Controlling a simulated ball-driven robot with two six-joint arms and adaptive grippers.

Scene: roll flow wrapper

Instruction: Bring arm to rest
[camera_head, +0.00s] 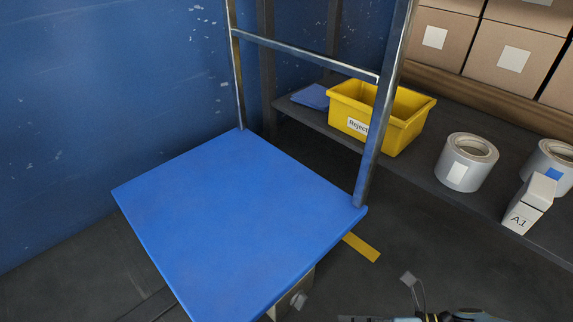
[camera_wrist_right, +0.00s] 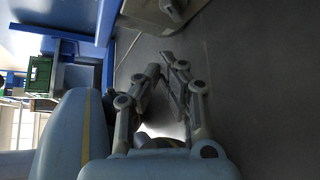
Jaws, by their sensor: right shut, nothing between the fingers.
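My right gripper (camera_wrist_right: 163,72) shows in the right wrist view, its two fingertips close together and nothing between them. It is over bare dark floor, touching nothing that I can see. A rounded pale grey-blue part, which looks like mine, stands left of it in that view. In the head view only a small piece of what looks like my arm shows at the bottom right edge; no fingers can be made out there. My left gripper is in neither view.
A blue cart platform (camera_head: 240,215) with a metal handle frame (camera_head: 305,57) fills the middle. A dark shelf (camera_head: 410,175) holds a yellow Reject bin (camera_head: 405,125), a grey roll (camera_head: 467,162), another roll (camera_head: 550,163) and a white A1 box (camera_head: 530,203). Cardboard boxes (camera_head: 514,55) stand behind.

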